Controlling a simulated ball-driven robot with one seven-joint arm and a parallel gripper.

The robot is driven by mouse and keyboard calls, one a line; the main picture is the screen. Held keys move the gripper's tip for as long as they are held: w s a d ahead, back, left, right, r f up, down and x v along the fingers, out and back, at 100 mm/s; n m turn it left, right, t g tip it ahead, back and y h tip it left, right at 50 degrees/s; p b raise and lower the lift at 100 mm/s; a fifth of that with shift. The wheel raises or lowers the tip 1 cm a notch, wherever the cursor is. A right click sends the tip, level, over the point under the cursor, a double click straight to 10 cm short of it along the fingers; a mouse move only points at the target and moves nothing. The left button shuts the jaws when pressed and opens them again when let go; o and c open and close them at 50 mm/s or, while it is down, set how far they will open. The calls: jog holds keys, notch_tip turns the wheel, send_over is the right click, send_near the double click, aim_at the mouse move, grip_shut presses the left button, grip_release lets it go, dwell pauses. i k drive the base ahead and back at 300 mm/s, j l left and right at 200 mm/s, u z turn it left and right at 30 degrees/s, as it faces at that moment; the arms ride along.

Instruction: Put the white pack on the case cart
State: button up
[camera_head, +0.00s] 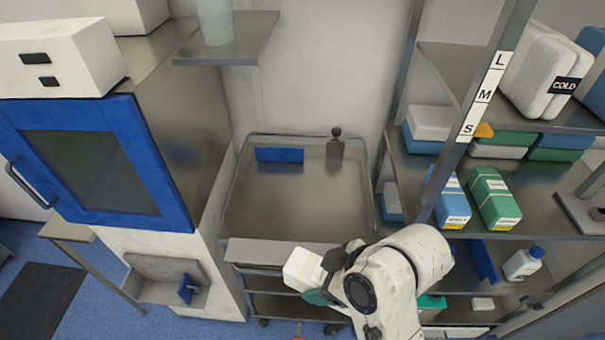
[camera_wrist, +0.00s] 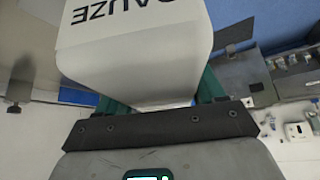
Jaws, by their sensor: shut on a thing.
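The white pack (camera_head: 303,269) is held in my gripper (camera_head: 318,287) at the front edge of the case cart, as the head view shows it. In the wrist view the pack (camera_wrist: 140,50) fills the space between the two green fingers (camera_wrist: 160,98), and the letters "AUZE" show on it. The case cart (camera_head: 290,205) is a metal cart with a raised rim and a mostly bare top. I cannot tell the pack's height over the cart. My arm hides the cart's front right corner.
A blue block (camera_head: 279,155) and a small dark-knobbed fitting (camera_head: 335,146) stand at the cart's back. A blue-doored cabinet (camera_head: 90,160) stands left. A rack at right holds blue packs (camera_head: 449,196), green packs (camera_head: 493,197) and a white bottle (camera_head: 523,263).

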aim_at(321, 195)
jog(key=i, duration=1.05)
